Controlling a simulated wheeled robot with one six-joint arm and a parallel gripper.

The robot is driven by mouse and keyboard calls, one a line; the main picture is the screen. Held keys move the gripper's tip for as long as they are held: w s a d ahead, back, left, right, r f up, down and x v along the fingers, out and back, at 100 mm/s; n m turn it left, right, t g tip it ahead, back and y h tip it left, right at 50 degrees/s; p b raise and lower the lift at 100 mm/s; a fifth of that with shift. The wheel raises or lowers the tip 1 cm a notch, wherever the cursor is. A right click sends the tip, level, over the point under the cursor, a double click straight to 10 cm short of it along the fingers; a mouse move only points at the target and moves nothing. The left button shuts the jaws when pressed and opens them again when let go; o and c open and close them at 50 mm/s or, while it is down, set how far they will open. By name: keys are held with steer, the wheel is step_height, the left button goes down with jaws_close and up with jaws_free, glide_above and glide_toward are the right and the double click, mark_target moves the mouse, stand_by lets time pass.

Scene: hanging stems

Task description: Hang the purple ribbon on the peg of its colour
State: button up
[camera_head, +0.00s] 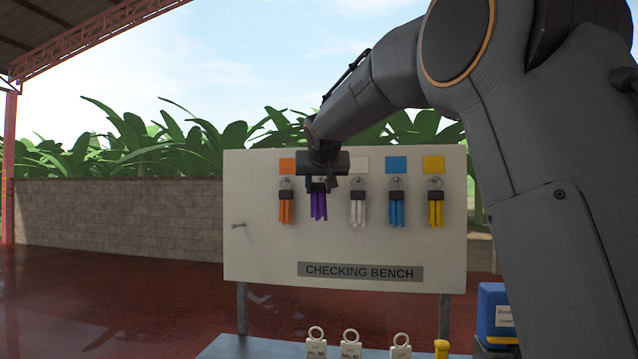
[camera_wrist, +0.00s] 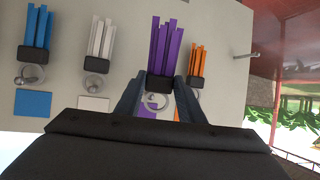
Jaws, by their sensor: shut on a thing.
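The purple ribbon (camera_head: 319,206) hangs in strips from a black clip below my gripper (camera_head: 319,184), in front of the white board. In the wrist view the purple ribbon (camera_wrist: 166,45) and its black clip sit at the tips of my gripper (camera_wrist: 161,82), which is shut on it. A pale ring and peg (camera_wrist: 155,101) show between the fingers, with part of a purple colour patch (camera_wrist: 147,113) behind. I cannot tell whether the ring is around the peg. In the head view my gripper hides the purple patch and peg.
An orange ribbon (camera_head: 286,210) hangs close on the left; white (camera_head: 358,211), blue (camera_head: 397,211) and yellow (camera_head: 435,211) ribbons hang to the right under matching patches. An empty peg (camera_head: 238,226) juts out at the board's left. Ringed tags (camera_head: 350,350) stand on the bench below.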

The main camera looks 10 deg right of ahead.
mark_target(323, 183)
steer(key=shift+w+d+f+p, duration=0.1)
steer(key=shift+w+d+p, duration=0.2)
steer(key=shift+w+p, duration=0.35)
steer(key=shift+w+d+p, duration=0.3)
steer(key=shift+w+p, duration=0.15)
steer(key=shift+w, duration=0.3)
steer(key=shift+w+d+f+p, duration=0.1)
steer(key=shift+w+d+p, duration=0.2)
steer(key=shift+w+p, duration=0.35)
steer(key=shift+b+x, duration=0.3)
steer(key=shift+x, duration=0.5)
steer(key=shift+d+f, duration=0.15)
steer(key=o, duration=1.1)
steer(key=shift+s, duration=0.1)
